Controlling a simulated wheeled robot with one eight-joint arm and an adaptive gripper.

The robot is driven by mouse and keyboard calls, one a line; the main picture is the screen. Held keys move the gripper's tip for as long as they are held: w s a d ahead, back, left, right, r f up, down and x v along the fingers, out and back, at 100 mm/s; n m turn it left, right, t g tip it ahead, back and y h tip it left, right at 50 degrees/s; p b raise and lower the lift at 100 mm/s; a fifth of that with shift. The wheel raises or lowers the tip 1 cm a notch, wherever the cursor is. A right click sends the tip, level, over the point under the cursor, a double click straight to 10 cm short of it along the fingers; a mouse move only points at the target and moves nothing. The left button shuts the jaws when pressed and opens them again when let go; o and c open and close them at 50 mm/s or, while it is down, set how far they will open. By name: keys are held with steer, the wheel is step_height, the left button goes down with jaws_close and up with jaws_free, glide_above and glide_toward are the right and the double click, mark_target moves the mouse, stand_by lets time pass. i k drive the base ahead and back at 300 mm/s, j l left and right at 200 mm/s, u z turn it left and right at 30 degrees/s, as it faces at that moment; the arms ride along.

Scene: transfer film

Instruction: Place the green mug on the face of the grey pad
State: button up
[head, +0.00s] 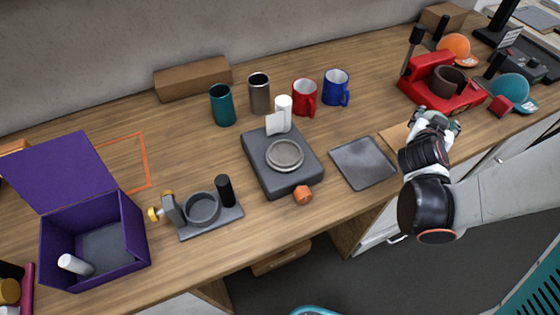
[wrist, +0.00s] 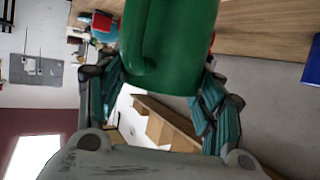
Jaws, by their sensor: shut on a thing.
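The green mug (wrist: 168,45) fills the top middle of the wrist view, between the fingers of my gripper (wrist: 160,88). The gripper is shut on it, and only part of the mug shows. In the head view, my gripper (head: 440,122) is at the right, over the counter in front of the red machine; the mug is largely hidden there by the gripper and wrist. The flat square grey pad (head: 363,163) lies on the wooden counter, left of my gripper and apart from it. Its face is bare.
A dark scale-like device (head: 262,165) stands left of the pad. Red (head: 305,97) and blue (head: 336,88) mugs stand behind it, with a teal tumbler (head: 222,105) farther left. A red machine (head: 435,85) stands beyond my gripper. The counter behind the pad is clear.

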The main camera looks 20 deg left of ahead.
mark_target(111, 261)
steer(key=k+j, duration=0.15)
steer(key=k, duration=0.3)
steer(key=k+j, duration=0.15)
steer(key=k, duration=0.35)
